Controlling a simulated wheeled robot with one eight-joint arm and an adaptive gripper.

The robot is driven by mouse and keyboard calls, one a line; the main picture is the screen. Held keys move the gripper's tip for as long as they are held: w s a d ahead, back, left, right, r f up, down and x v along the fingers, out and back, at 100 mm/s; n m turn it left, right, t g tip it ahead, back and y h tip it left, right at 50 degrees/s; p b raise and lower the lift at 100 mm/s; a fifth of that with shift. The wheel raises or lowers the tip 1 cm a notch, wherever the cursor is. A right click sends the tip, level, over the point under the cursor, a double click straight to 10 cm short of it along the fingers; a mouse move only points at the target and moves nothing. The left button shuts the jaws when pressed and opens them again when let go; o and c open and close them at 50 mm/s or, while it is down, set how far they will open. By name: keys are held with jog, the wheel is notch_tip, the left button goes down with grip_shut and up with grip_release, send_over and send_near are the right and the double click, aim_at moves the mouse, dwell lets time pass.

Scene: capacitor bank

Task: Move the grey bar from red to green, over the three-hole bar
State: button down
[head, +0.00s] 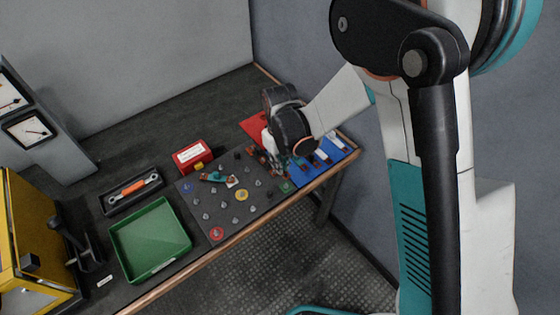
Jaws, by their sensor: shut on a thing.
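The dark work board (207,217) lies on the bench and carries several small metal studs. It has a red round marker (217,234) near its front edge and a green marker (286,187) at its right side. No bar shows at the red marker. A yellow marker (241,195) and a blue marker (187,188) also show. My gripper (266,160) is low at the board's far right corner, seen small and partly covered by its own wrist. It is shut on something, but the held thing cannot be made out. I cannot pick out the grey bar or the three-hole bar.
A small teal and orange item (213,177) lies on the board. A red box (193,156) stands behind it. A green tray (150,240) and a black tray with an orange-handled tool (132,187) are left. A blue rack (335,153) and red tray (254,125) flank my wrist.

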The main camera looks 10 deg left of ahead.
jog(key=shift+f+b, duration=1.45)
jog(key=shift+f, duration=0.85)
jog(key=shift+f+b, duration=0.55)
jog(key=shift+f, duration=0.05)
jog(key=c, duration=1.6)
grip_release()
jog(key=shift+c, duration=0.2)
jog(key=shift+r, duration=0.1)
notch_tip(320, 180, up, 12)
jog(key=shift+f, duration=0.1)
